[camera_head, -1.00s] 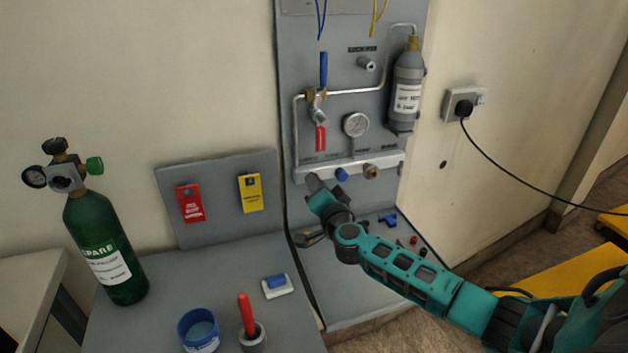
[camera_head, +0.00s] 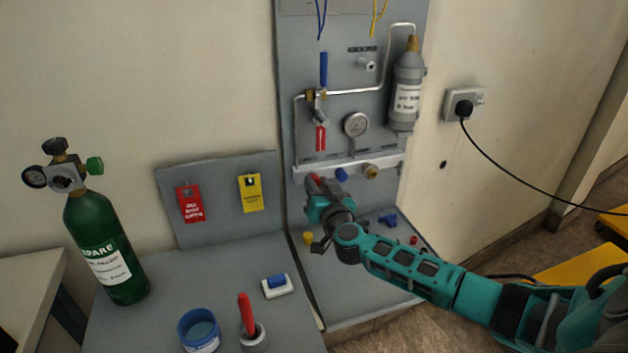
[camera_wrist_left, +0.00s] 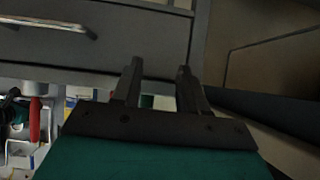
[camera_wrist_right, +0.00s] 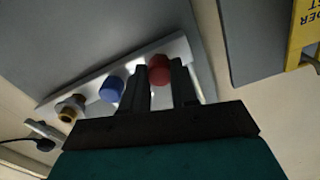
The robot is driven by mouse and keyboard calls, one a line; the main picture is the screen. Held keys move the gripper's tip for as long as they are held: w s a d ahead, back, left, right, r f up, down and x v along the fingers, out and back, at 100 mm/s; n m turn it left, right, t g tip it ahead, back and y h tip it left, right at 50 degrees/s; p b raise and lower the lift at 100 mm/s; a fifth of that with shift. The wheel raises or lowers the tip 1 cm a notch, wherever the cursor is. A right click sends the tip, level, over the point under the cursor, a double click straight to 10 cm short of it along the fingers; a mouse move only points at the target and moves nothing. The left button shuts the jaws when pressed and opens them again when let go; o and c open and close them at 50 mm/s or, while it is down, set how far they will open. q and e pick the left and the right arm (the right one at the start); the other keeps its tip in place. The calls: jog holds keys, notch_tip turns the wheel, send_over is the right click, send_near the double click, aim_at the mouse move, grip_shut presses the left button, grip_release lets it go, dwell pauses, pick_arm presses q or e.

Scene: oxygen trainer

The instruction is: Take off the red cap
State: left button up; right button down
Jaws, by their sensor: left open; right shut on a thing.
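The red cap (camera_wrist_right: 159,70) sits on the white manifold bar (camera_wrist_right: 200,66) in the right wrist view, at the end beside the blue cap (camera_wrist_right: 113,89). My right gripper (camera_wrist_right: 160,82) is shut on the red cap, one finger on each side. In the head view the right gripper (camera_head: 315,184) reaches the bar's left end and hides most of the red cap. My left gripper (camera_wrist_left: 156,77) is open and empty in the left wrist view, in front of a grey drawer front (camera_wrist_left: 100,38). The left gripper does not show in the head view.
A brass fitting (camera_head: 371,171) is on the bar right of the blue cap. Small loose parts, including a blue one (camera_head: 388,220), lie on the grey shelf below. The gauge (camera_head: 356,124) and red-handled valve (camera_head: 320,138) are above the bar.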

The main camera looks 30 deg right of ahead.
jog(key=shift+n, duration=0.6)
jog(key=c, duration=0.9)
grip_release()
jog(key=shift+o, duration=0.2)
jog(key=shift+s+a+m, duration=0.15)
jog(key=shift+s+m, duration=0.45)
jog(key=shift+m, duration=0.3)
jog(key=shift+s+a+m, duration=0.15)
jog(key=shift+s+m, duration=0.4)
jog(key=shift+m, duration=0.35)
